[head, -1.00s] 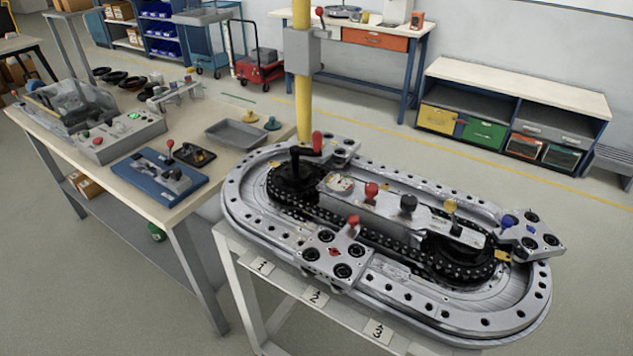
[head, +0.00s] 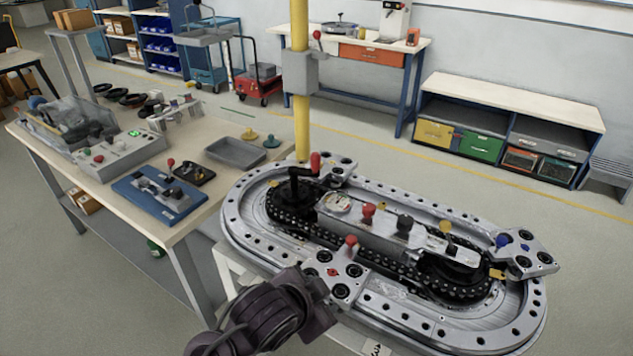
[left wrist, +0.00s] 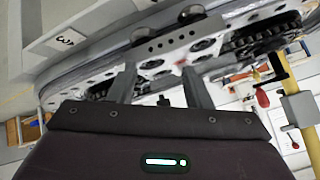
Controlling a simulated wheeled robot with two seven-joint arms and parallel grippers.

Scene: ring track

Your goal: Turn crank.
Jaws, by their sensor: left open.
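The crank (head: 298,180) is a black arm with an upright red handle, at the far left end of the oval ring track (head: 235,226). In the left wrist view the crank's red handle (left wrist: 262,97) shows at the right. My left gripper (left wrist: 158,70) is open, with nothing between its fingers. In the head view the left arm's dark end is at the near edge of the track, beside the front carriage with a red knob (head: 351,240). It is well short of the crank. The fingertips are not clear there. My right gripper is not in view.
A yellow post (head: 301,110) with a grey box and red lever stands behind the crank. A central bar with red, black and yellow knobs (head: 404,224) runs along the track. A workbench (head: 215,200) with a tray and control box stands left.

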